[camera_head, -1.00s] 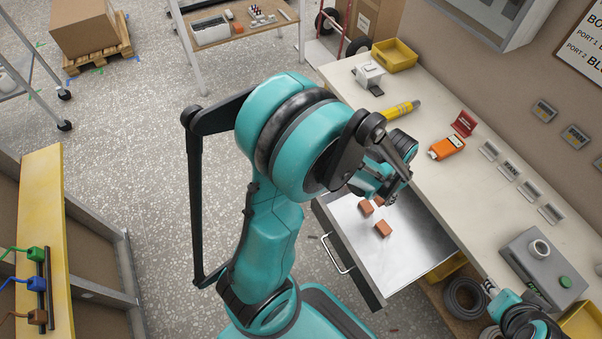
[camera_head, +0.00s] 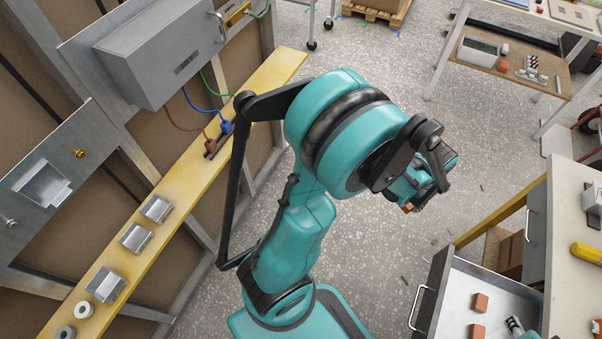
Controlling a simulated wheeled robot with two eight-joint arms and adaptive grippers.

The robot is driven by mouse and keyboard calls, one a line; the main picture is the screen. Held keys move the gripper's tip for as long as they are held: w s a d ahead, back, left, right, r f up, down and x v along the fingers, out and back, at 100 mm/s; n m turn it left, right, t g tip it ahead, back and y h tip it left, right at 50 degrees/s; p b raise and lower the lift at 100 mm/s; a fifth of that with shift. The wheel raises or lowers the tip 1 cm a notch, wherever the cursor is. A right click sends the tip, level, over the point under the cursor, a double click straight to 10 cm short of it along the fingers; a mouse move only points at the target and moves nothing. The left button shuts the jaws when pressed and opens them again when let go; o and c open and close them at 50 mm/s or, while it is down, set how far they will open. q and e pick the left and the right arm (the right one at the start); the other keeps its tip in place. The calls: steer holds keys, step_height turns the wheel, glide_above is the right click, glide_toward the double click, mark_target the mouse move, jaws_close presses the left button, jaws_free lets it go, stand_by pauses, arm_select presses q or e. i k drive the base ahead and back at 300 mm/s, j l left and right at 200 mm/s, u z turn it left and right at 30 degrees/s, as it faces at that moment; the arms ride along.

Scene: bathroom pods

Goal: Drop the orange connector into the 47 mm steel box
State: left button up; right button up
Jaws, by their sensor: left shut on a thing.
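My left gripper (camera_head: 424,199) is above the floor in the middle right, shut on a small orange-brown piece (camera_head: 408,208). Only an edge of the piece shows under the fingers, so its shape is hidden. Several open steel boxes sit in a row on the yellow beam at the left: a far one (camera_head: 156,209), a middle one (camera_head: 136,237) and a bigger near one (camera_head: 105,284). Their size marks cannot be read. The gripper is well to the right of them.
An open drawer (camera_head: 450,300) holds orange-brown blocks (camera_head: 479,303). A grey cabinet (camera_head: 165,50) hangs above the beam (camera_head: 185,185), with brown, blue and green wires below it.

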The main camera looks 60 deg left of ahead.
mark_target(115, 282)
steer(key=u, duration=0.5)
steer(key=l+u, duration=0.1)
steer(key=u, duration=0.4)
steer(key=k+u, duration=0.1)
steer(key=u, duration=1.35)
steer(key=k+u, duration=0.1)
steer(key=u, duration=0.9)
steer(key=j+u, duration=0.1)
steer(key=u, duration=0.4)
steer(key=l+u, duration=0.1)
